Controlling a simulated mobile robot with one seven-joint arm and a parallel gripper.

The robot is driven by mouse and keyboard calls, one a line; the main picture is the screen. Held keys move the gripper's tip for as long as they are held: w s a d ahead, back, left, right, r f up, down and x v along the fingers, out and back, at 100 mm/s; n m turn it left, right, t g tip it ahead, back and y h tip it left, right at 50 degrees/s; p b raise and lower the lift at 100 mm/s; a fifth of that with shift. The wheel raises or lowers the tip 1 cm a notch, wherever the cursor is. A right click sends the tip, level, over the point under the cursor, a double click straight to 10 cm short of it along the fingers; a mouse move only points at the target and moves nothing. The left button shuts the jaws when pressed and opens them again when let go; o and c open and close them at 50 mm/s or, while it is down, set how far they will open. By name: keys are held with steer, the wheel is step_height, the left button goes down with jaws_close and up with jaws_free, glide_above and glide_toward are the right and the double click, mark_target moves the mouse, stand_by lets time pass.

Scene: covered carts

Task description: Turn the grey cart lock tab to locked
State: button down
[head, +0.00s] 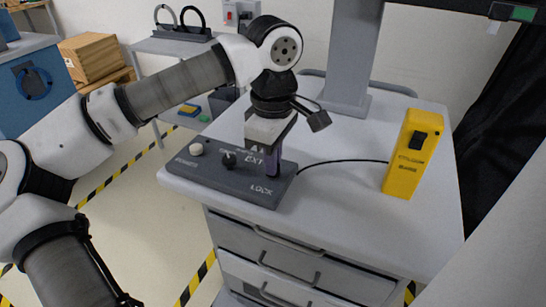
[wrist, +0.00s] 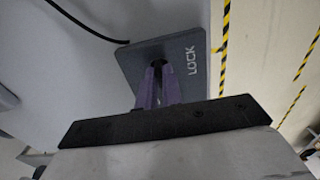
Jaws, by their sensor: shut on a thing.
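The dark grey control panel (head: 215,180) lies on the front left corner of the light grey cart top. Its word LOCK is at the front right end, and the panel also shows in the wrist view (wrist: 190,90). My gripper (head: 272,170) points down at that end, with its purple fingers closed together. In the wrist view the fingertips (wrist: 158,72) meet on a small dark piece, the lock tab (wrist: 158,63), beside the LOCK lettering. The fingers hide most of the tab, so I cannot tell which way it is turned.
A black cable (head: 340,162) runs to a yellow box (head: 412,155) with a black switch. A grey column (head: 352,60) rises behind. Drawers with handles are below the cart top (head: 350,215).

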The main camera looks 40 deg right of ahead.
steer(key=c, duration=1.6)
jaws_free()
steer(key=shift+o, duration=0.2)
step_height(320, 180, up, 14)
steer(key=shift+f, duration=0.1)
